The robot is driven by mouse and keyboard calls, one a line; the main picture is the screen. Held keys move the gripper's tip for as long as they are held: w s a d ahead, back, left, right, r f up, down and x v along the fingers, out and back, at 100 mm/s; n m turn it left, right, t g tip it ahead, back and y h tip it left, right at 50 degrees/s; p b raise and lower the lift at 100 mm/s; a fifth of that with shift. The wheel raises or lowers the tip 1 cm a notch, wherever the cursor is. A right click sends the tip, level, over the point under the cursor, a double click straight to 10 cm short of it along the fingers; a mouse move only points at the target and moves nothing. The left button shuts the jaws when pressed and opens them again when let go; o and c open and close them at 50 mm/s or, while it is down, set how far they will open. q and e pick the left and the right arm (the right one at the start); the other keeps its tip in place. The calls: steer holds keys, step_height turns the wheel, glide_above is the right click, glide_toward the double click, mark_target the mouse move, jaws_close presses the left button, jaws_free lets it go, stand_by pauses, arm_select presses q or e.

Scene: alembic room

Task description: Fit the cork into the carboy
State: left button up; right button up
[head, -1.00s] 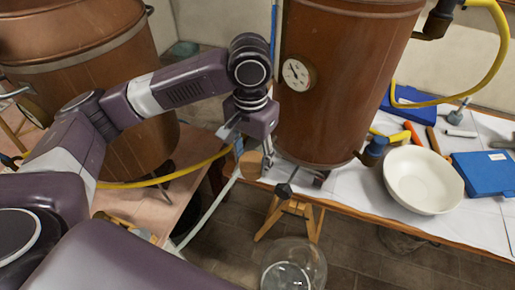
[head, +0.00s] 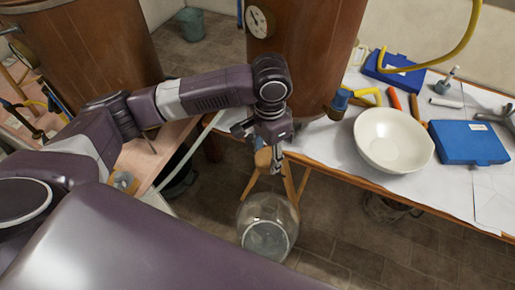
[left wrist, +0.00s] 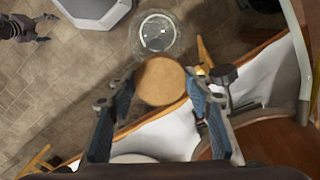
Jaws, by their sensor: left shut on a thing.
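The cork (left wrist: 160,82) is a round tan stopper. In the left wrist view it sits between the fingers of my left gripper (left wrist: 160,90), which is shut on it. In the head view my left gripper (head: 275,160) points down and the cork (head: 263,158) shows partly at its fingers. The carboy (head: 268,228) is a clear round glass vessel on the floor, below the gripper. It also shows in the left wrist view (left wrist: 157,35), beyond the cork and apart from it. What looks like my right gripper (left wrist: 28,28) is small and dark at the top left there.
A table with a white cover (head: 340,140) stands right of the carboy, bearing a white bowl (head: 393,140), blue cases (head: 468,142) and tools. A copper vessel (head: 300,60) with a gauge stands behind my left gripper. Wooden legs (head: 290,180) are close behind the carboy.

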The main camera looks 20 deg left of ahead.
arm_select(q)
step_height(320, 180, down, 11)
steer(key=w+d+m, duration=0.2)
steer(key=m, duration=0.9)
glide_above(270, 201)
steer(key=s, duration=0.3)
step_height(270, 201, down, 11)
steer(key=f+b, duration=0.1)
steer(key=b, duration=0.1)
steer(key=f+b, duration=0.4)
steer(key=shift+w+d, duration=0.1)
steer(key=shift+d, duration=0.3)
steer(key=shift+f, duration=0.25)
steer(key=shift+f, duration=0.6)
steer(key=shift+f, duration=0.1)
stand_by(0.3)
steer(key=shift+f, duration=0.75)
stand_by(2.2)
steer(key=o, duration=1.1)
